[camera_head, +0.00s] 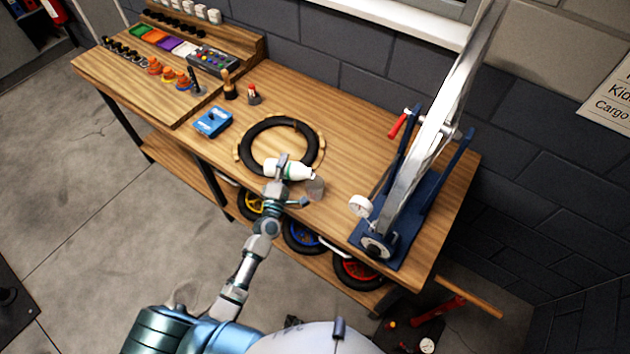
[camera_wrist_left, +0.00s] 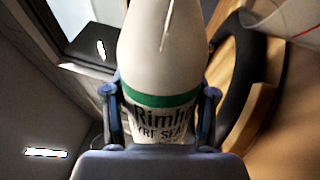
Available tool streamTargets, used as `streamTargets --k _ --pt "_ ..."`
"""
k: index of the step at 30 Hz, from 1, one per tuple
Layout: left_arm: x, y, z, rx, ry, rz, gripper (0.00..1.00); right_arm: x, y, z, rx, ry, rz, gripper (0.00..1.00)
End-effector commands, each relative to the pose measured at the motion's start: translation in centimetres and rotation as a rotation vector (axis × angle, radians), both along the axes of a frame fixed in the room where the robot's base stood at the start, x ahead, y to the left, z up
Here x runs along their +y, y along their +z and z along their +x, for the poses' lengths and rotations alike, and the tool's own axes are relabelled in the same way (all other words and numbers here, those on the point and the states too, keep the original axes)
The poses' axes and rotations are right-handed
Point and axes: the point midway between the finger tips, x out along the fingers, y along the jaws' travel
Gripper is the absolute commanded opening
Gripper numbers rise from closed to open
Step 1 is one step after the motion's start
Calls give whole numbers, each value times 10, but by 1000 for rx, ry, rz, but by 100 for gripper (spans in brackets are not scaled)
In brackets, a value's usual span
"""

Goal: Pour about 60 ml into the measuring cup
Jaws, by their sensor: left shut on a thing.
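My left gripper (camera_head: 286,179) is shut on a white bottle (camera_head: 290,169). The bottle lies nearly level in the head view, its narrower end to the right. In the left wrist view the bottle (camera_wrist_left: 160,60) shows a green band and partly hidden dark lettering, between the two fingers. A clear measuring cup (camera_head: 316,189) stands at the bench's front edge, just right of and below the bottle's end. Part of a clear wall with a red line, apparently the cup (camera_wrist_left: 298,18), shows at the wrist view's upper right. I cannot make out any liquid. My right gripper is out of view.
A black tyre (camera_head: 250,142) lies on a wooden ring behind the bottle. A blue box (camera_head: 213,122) is to the left. Several wheels sit on the shelf below.

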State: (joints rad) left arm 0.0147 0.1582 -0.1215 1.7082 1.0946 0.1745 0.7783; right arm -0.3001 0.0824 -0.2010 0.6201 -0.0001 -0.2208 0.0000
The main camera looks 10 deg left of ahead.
Motion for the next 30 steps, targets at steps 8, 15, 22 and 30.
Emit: streamTargets --k 8,15,22,30 --pt "0 3 0 -2 0 28 13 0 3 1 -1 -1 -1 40" --pt "-1 6 0 -4 0 51 13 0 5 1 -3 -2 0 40" --pt "-1 8 0 -4 0 74 13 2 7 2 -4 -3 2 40" --pt "-1 10 0 -5 0 101 13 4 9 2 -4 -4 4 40"
